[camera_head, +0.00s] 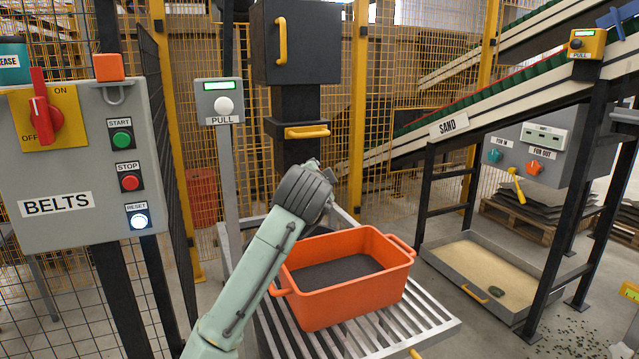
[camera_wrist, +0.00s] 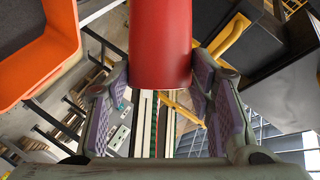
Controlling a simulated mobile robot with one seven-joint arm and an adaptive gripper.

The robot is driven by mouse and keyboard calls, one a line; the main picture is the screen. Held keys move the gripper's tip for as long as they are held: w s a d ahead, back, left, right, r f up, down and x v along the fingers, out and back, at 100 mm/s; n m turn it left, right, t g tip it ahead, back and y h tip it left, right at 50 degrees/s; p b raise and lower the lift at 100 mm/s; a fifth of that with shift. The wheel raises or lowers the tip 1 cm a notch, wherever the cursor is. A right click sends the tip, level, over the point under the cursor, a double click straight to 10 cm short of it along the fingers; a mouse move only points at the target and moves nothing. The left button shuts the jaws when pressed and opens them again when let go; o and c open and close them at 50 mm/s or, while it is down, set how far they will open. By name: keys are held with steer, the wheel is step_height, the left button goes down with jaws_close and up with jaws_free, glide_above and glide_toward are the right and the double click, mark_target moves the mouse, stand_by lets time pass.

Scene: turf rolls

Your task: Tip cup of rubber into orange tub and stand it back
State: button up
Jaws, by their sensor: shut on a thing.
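A red cup (camera_wrist: 160,45) stands out between the two purple-padded fingers of my gripper (camera_wrist: 160,78) in the wrist view. The gripper is shut on it. The cup's mouth and contents do not show, and I cannot tell its tilt. In the head view, my wrist hides the cup and fingers, behind the orange tub's far left side. The orange tub (camera_head: 345,301) stands on a slatted metal stand with a layer of dark grey material inside. Its rim (camera_wrist: 62,60) also shows at the upper left of the wrist view, apart from the cup.
A dark chute with a yellow handle (camera_head: 307,132) rises behind the tub. A grey PULL post (camera_head: 219,102) and the BELTS panel (camera_head: 85,160) stand left. The SAND conveyor (camera_head: 470,122) and a sand tray (camera_head: 480,268) are right. The slatted stand (camera_head: 428,325) has bare room right of the tub.

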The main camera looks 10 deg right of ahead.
steer(key=w+a+r+n+h+p, duration=0.1)
steer(key=n+p, duration=0.1)
steer(key=a+r+n+g+h+p, duration=0.1)
steer(key=a+p, duration=0.1)
steer(key=w+a+r+n+g+h+p, duration=0.1)
steer(key=a+n+p, duration=0.1)
steer(key=p, duration=0.1)
steer(key=shift+w+r+n, duration=0.3)
steer(key=shift+w+a+r+n+g+h+p, duration=0.2)
steer(key=shift+a+n+g+h+p, duration=0.05)
steer(key=shift+a+n+p, duration=0.15)
steer(key=shift+w+a+r+n+g+h+p, duration=0.15)
steer(key=shift+a+n+g+h+p, duration=0.15)
steer(key=shift+n+p, duration=0.1)
steer(key=shift+w+a+n+h, duration=0.1)
steer(key=shift+a+n+h, duration=0.05)
steer(key=shift+n+h, duration=0.15)
